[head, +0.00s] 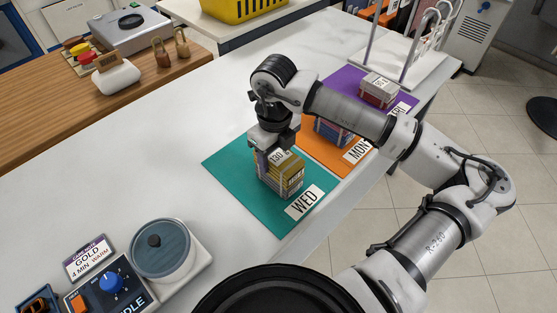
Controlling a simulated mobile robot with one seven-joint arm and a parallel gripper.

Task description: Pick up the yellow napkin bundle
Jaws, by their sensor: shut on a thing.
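The yellow napkin bundle (290,181) is a boxy yellow stack with a pale printed label on top and darker bands on its side. It is at the teal mat (240,185) marked WED. My gripper (273,146) points straight down over the bundle and is shut on its upper part. The fingertips are small and partly hidden by the bundle and the gripper body. I cannot tell whether the bundle touches the mat.
An orange mat (310,149) marked MON holds a blue-and-orange bundle (330,133) behind my arm. A purple mat (345,78) holds a reddish bundle (379,91). A grey-lidded pot (160,249) and a dial box (112,284) stand front left. White counter left of the mats is clear.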

